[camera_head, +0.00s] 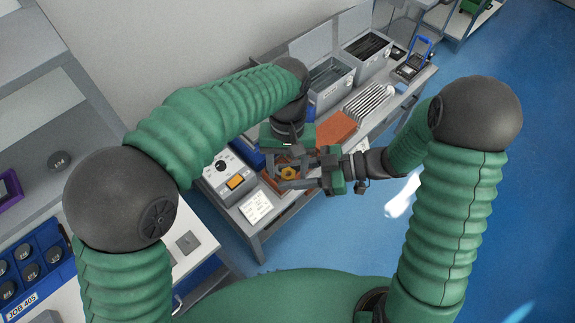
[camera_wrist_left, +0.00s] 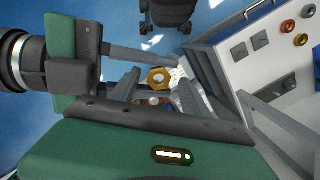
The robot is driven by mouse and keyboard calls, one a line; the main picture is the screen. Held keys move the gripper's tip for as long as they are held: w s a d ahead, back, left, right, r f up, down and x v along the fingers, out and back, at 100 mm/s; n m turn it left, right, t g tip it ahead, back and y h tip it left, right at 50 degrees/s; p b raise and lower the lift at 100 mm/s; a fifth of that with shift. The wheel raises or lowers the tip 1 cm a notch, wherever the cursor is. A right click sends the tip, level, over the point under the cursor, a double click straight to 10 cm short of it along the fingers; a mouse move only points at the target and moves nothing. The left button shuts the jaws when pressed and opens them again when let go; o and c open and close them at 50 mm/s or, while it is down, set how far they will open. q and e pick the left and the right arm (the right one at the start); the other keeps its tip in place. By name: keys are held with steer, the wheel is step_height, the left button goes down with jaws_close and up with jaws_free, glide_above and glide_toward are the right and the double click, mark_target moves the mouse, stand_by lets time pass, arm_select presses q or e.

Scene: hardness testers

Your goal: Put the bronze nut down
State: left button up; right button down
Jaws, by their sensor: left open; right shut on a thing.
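The bronze nut (camera_head: 288,173) is a small gold hexagonal ring. My right gripper (camera_head: 293,172) reaches in from the right and is shut on it, above the bench. My left gripper (camera_head: 284,160) comes down from above and is open close around the same spot. Whether the left fingers touch the nut, I cannot tell.
A grey tester (camera_head: 222,172) with an orange display and a white sheet (camera_head: 256,207) are left of the grippers. A reddish-brown mat (camera_head: 337,127), ribbed white rack (camera_head: 368,103) and grey bins (camera_head: 330,84) line the bench. Blue floor lies beyond its front edge.

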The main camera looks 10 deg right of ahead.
steer(key=shift+a, duration=0.1)
arm_select(q)
steer(key=shift+a, duration=0.1)
steer(key=c, duration=0.4)
jaws_close()
arm_select(e)
steer(key=c, duration=0.9)
jaws_free()
